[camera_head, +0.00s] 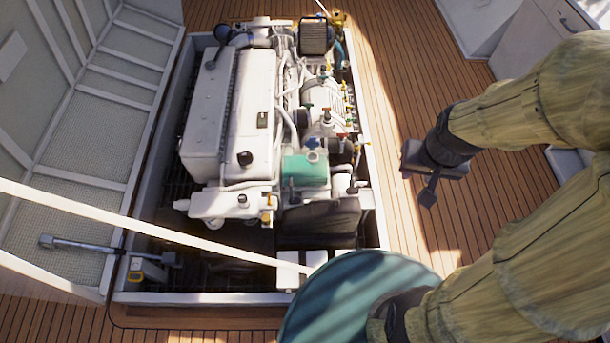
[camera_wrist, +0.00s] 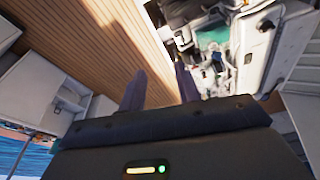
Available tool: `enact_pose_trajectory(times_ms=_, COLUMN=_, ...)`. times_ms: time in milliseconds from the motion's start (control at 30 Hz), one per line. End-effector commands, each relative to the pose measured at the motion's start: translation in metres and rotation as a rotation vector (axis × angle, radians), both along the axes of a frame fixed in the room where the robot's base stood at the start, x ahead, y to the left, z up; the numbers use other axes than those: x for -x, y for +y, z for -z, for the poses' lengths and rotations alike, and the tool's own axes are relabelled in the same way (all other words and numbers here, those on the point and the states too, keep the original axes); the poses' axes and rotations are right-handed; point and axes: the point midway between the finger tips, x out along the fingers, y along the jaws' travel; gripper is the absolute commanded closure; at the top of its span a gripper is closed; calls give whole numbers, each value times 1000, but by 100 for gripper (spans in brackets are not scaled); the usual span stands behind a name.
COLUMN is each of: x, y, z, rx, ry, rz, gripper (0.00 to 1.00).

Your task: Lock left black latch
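My gripper (camera_head: 420,178) is at the right in the head view, above the wooden deck and to the right of the engine bay. In the wrist view its two fingers stand apart with nothing between them (camera_wrist: 160,82), so it is open and empty. The raised hatch lid (camera_head: 60,225) stands at the left of the bay, with a grey strut (camera_head: 100,245) at its lower part. I cannot make out the left black latch for certain in either view. My gripper touches neither the lid nor the engine.
The white engine (camera_head: 225,115) fills the open bay, inside a raised frame (camera_head: 148,178). A pale pole or rope (camera_head: 120,220) crosses the front of the bay. White cabinets (camera_head: 540,30) stand at the upper right. Bare deck (camera_head: 400,60) lies right of the bay.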

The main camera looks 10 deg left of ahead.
Motion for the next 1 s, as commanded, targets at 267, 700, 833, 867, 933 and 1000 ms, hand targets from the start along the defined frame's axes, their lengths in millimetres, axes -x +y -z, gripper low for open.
enact_pose_trajectory(times_ms=267, x=0, y=0, z=0, rx=0, ry=0, rz=0, gripper=67)
enact_pose_trajectory(times_ms=700, x=-39, y=22, z=33, rx=-6, ry=23, rz=-33, gripper=67)
enact_pose_trajectory(times_ms=833, x=-81, y=53, z=69, rx=-10, ry=53, rz=-68, gripper=67)
enact_pose_trajectory(times_ms=867, x=-91, y=62, z=78, rx=-11, ry=60, rz=-77, gripper=67)
enact_pose_trajectory(times_ms=933, x=-113, y=85, z=99, rx=-11, ry=79, rz=-95, gripper=67)
enact_pose_trajectory(times_ms=1000, x=-133, y=108, z=121, rx=-11, ry=96, rz=-114, gripper=67)
